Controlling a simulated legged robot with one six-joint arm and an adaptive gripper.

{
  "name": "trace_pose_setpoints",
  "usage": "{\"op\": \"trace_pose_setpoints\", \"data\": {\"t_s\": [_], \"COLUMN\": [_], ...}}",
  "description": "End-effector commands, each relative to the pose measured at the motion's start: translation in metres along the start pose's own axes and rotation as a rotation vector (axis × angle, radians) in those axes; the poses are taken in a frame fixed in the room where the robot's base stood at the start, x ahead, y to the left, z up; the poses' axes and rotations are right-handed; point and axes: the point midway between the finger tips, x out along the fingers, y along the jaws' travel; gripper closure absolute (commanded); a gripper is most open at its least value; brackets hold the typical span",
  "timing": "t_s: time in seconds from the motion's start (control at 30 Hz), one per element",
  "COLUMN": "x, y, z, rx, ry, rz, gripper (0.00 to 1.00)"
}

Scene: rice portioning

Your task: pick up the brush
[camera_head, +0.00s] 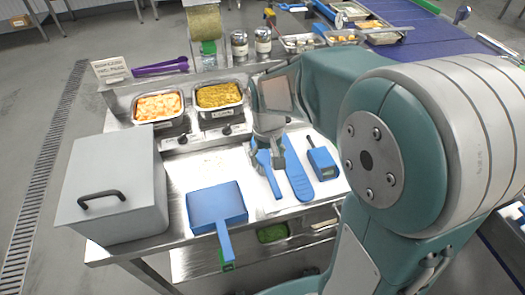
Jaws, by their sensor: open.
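Several blue tools lie on the steel table's right part. A long thin blue tool (268,174) lies under my gripper (267,158), its upper end partly hidden by the fingers. A wider blue paddle-like tool (298,181) lies just right of it. A short blue block with a dark stem (323,161) lies further right. I cannot tell for certain which of these is the brush. My gripper points down, open, just over the upper end of the thin tool; whether it touches is unclear.
A blue dustpan-like scoop (217,205) lies at the front edge, its handle overhanging. A grey box with a black handle (112,186) stands left. Food pans (160,107) and (219,97) stand behind. My arm hides the table's right side.

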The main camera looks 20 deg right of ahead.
Motion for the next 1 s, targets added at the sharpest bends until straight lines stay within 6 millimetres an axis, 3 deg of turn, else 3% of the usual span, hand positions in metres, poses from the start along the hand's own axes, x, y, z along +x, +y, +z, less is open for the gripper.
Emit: {"op": "trace_pose_setpoints", "data": {"t_s": [0.1,0.37,0.6,0.93,0.97,1.0], "x": [0.022,0.046,0.082,0.092,0.092,0.092], "y": [0.003,0.006,0.01,0.009,0.009,0.01], "z": [0.001,0.0,-0.002,-0.003,-0.003,-0.003], "rx": [0.001,0.002,0.002,0.001,0.001,0.001], "ry": [-0.005,-0.004,-0.005,0.0,0.0,0.0], "rz": [-0.003,-0.004,-0.003,-0.003,-0.003,-0.003], "gripper": [0.23,0.23,0.23,0.23,0.27,0.45]}}
